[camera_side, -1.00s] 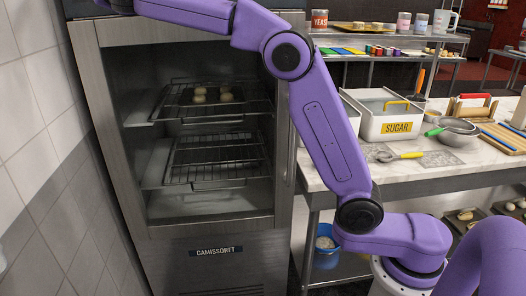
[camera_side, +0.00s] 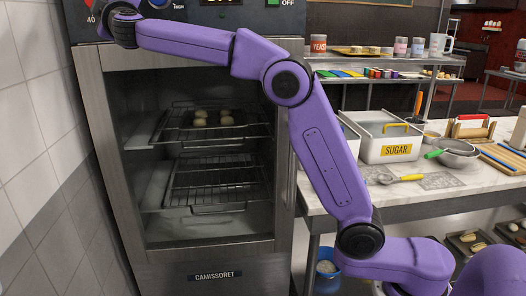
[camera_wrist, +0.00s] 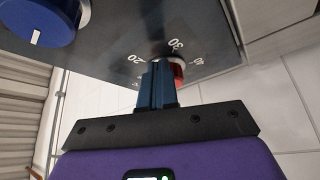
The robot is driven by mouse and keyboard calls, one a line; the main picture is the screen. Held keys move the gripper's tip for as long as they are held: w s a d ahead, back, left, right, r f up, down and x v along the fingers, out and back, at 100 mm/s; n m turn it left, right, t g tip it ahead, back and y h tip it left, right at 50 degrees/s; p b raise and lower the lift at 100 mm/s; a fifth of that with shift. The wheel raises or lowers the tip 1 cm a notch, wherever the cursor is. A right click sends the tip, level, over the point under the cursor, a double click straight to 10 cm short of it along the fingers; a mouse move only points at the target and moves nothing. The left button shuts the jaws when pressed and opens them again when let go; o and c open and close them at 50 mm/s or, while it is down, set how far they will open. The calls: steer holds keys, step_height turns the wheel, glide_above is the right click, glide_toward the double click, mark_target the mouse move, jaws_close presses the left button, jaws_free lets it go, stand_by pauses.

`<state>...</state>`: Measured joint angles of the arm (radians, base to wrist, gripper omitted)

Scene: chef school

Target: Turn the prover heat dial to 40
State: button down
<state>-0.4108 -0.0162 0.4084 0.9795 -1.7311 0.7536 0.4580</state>
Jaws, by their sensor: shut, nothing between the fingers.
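The prover heat dial is red and sits on the dark control panel. In the wrist view the red dial (camera_wrist: 181,76) shows partly behind my fingers, with the marks 20, 30 and 40 printed around it. Its pointer is hidden. My gripper (camera_wrist: 165,66) has its blue fingers shut and empty, with their tips at the dial; I cannot tell whether they touch. In the side view a sliver of the red dial (camera_side: 95,4) shows at the top left, above the number 40. There my wrist is in front of the panel and my fingertips cannot be made out.
A blue knob (camera_wrist: 38,18) with a white line is on the same panel. The prover (camera_side: 88,100) has a glass door with dough on a rack inside. A tiled wall (camera_side: 30,130) stands close at left. A counter (camera_side: 320,198) with a sugar bin (camera_side: 392,127) is at right.

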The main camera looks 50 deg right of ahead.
steer(key=shift+w+a+f, duration=0.45)
steer(key=shift+a+f, duration=0.05)
steer(key=shift+f, duration=0.3)
steer(key=shift+r, duration=0.1)
stand_by(0.5)
steer(key=shift+d, duration=0.1)
steer(key=s+a, duration=0.4)
steer(key=shift+s+f, duration=0.3)
steer(key=shift+f, duration=0.15)
stand_by(0.3)
